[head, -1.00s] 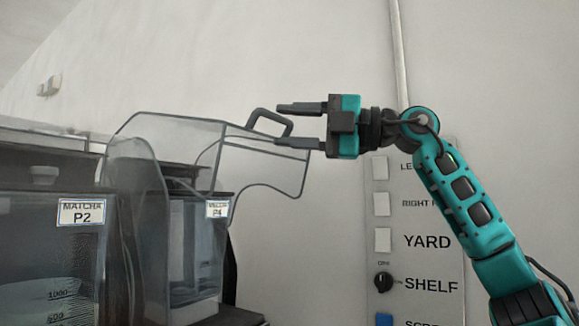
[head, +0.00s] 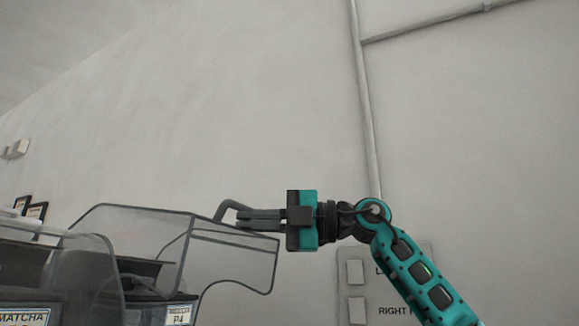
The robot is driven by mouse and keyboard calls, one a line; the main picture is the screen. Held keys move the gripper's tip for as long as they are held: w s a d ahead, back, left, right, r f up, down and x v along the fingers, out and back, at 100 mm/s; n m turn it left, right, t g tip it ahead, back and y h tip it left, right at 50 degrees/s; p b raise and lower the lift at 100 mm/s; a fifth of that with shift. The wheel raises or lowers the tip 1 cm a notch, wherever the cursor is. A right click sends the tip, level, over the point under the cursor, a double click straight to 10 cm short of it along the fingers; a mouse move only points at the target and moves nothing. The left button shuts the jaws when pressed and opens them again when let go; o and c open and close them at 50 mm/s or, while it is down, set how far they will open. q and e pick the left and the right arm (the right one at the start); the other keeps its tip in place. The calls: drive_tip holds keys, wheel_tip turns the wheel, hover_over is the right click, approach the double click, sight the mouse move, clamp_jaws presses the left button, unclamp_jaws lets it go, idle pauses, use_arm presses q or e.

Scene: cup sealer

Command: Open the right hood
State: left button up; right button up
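The clear right hood (head: 135,232) is at the lower left of the head view, with a grey-edged spout part (head: 232,262) reaching right. A dark loop handle (head: 228,205) stands on top of it. My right gripper (head: 240,218) comes in level from the right. Its two fingers are close together at the right part of the handle and look shut on it. The fingers hide part of the loop. The hood's lower edge and the container beneath are partly cut off by the frame. My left gripper is not in view.
Dark containers with labels MATCHA (head: 22,316) and P4 (head: 179,315) stand at the lower left. A wall panel with white switches (head: 355,272) is behind my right arm. The space above the hood is clear, with a plain wall behind.

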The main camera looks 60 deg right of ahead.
drive_tip(key=shift+o, duration=0.3)
drive_tip(key=r, duration=0.1)
drive_tip(key=s+d+r, duration=0.1)
drive_tip(key=r, duration=0.1)
drive_tip(key=shift+s+d+t, duration=0.25)
drive_tip(key=shift+d+t, duration=0.05)
drive_tip(key=shift+t, duration=0.1)
drive_tip(key=shift+o, duration=0.9)
drive_tip(key=shift+s+d+r, duration=0.2)
drive_tip(key=shift+s, duration=0.05)
drive_tip(key=s+d+r, duration=0.3)
drive_tip(key=r, duration=0.4)
drive_tip(key=shift+s+d, duration=0.25)
drive_tip(key=shift+d, duration=0.05)
drive_tip(key=v, duration=1.3)
